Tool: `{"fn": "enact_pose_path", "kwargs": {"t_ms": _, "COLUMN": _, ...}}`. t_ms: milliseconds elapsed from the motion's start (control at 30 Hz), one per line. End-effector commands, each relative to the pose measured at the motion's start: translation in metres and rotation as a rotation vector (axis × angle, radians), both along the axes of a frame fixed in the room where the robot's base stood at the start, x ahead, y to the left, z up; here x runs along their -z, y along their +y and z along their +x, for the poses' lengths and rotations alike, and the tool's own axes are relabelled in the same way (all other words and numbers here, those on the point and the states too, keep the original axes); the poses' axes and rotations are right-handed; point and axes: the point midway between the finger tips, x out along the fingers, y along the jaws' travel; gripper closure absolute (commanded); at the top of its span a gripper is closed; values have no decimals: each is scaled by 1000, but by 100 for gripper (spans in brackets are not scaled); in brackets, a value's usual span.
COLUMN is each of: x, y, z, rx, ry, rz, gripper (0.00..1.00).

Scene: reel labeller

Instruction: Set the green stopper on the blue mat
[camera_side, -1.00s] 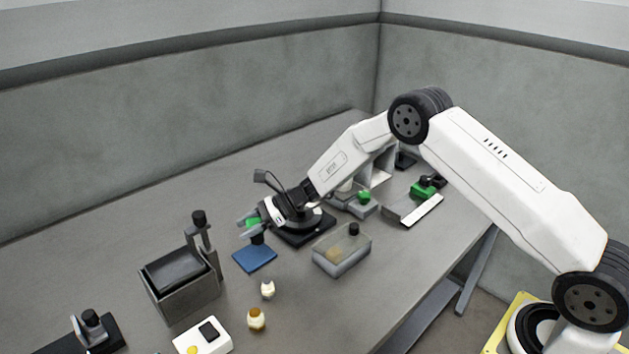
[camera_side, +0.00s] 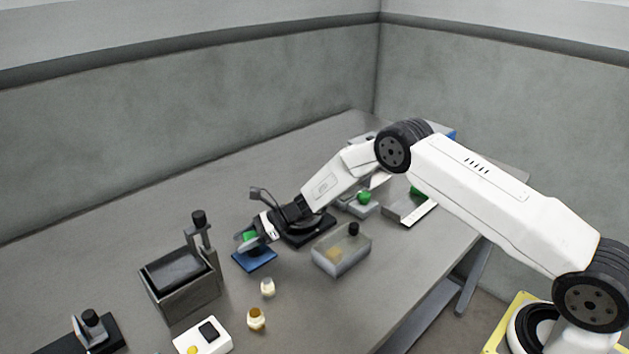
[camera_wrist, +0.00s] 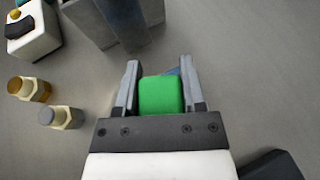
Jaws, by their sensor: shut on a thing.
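The green stopper (camera_wrist: 161,95) is between the two fingers of my gripper (camera_wrist: 165,85) in the wrist view, and the fingers are shut on it. In the side view my gripper (camera_side: 250,239) holds the stopper (camera_side: 249,236) low over the blue mat (camera_side: 256,262). Whether the stopper touches the mat cannot be told. The mat is mostly hidden in the wrist view; only a small blue patch (camera_wrist: 173,71) shows behind the stopper.
A grey bin (camera_side: 182,292) stands left of the mat. A translucent box (camera_side: 341,257) with a black knob is to its right. Two small fittings (camera_side: 267,287) (camera_side: 256,319) and a white switch box (camera_side: 203,337) stand nearer the camera.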

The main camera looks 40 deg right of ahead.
Motion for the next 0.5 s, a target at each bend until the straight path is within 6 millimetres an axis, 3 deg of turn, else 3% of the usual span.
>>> {"fn": "enact_pose_path", "kwargs": {"t_ms": 467, "x": 5, "y": 0, "z": 0, "rx": 0, "ry": -1, "rz": 0, "gripper": 100}}
{"fn": "enact_pose_path", "kwargs": {"t_ms": 500, "x": 5, "y": 0, "z": 0, "rx": 0, "ry": -1, "rz": 0, "gripper": 35}}
